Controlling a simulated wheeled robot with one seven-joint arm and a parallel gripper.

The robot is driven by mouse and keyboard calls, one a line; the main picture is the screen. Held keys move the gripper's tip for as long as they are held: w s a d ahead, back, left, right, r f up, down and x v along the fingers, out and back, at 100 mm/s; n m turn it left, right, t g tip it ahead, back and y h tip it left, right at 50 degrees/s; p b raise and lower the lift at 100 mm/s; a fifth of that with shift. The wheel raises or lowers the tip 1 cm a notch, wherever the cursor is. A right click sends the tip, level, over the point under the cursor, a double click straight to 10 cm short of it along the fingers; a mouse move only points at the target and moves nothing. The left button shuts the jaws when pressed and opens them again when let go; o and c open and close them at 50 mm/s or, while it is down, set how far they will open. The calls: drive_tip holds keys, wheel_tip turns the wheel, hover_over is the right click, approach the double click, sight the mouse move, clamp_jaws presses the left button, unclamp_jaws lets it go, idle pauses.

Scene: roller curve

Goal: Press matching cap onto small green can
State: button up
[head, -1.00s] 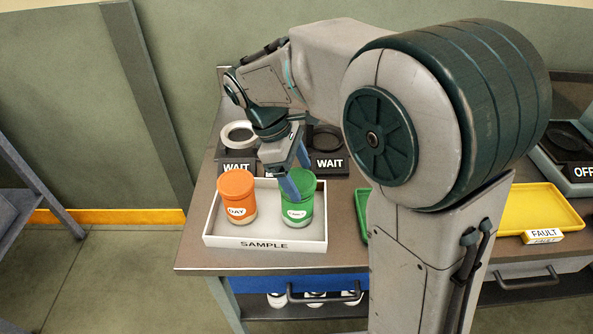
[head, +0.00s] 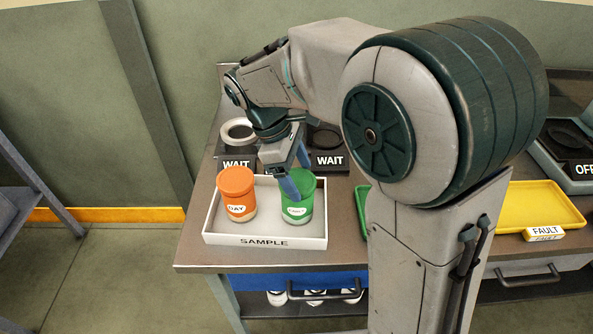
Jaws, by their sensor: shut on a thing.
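The small green can (head: 304,207) stands upright in the right half of the white SAMPLE tray (head: 312,243). A green cap (head: 305,181) sits at its top and looks level. My gripper (head: 290,184) comes down from above with its blue fingers at the cap, shut on it. The near finger covers the cap's left front, so the seam between cap and can is partly hidden, and I cannot tell whether the cap is fully seated.
An orange can (head: 236,192) marked DAY stands close to the left in the same tray. Behind are WAIT stands (head: 236,164), one with a pale ring (head: 238,131). My arm hides the bench's middle. A yellow FAULT tray (head: 540,208) is at right.

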idle(0.3)
drive_tip(key=o, duration=1)
drive_tip(key=shift+c, duration=0.2)
drive_tip(key=shift+r, duration=0.2)
drive_tip(key=shift+r+p, duration=1.3)
drive_tip(key=shift+p, duration=0.25)
wheel_tip(320, 180, up, 7)
drive_tip(key=p, duration=0.6)
drive_tip(key=shift+d, duration=0.1)
